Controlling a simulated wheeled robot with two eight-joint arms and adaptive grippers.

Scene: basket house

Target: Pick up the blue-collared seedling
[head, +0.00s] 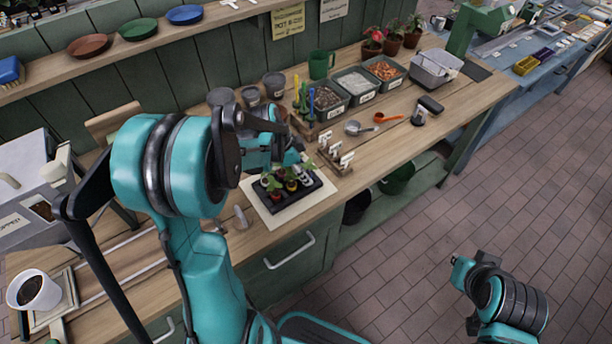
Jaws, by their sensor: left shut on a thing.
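A black seedling tray (291,205) sits on a pale mat (252,197) on the wooden bench. It holds several small seedlings with coloured collars; a red one (278,192) and a yellow one (291,185) show. My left gripper (291,160) is over the tray's back part, pointing down, and is shut on a seedling. Its collar is hidden by the fingers, so I cannot tell its colour or whether it is clear of the tray. My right gripper (461,268) is far from the tray, over the floor at lower right. Its fingers are too small to read.
Right of the tray stands a rack of white labels (337,156). Behind are a holder with coloured tools (308,105), grey pots (274,84), and soil bins (357,83). A metal scoop (358,128) and an orange spoon (388,117) lie on the bench. The floor at right is clear.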

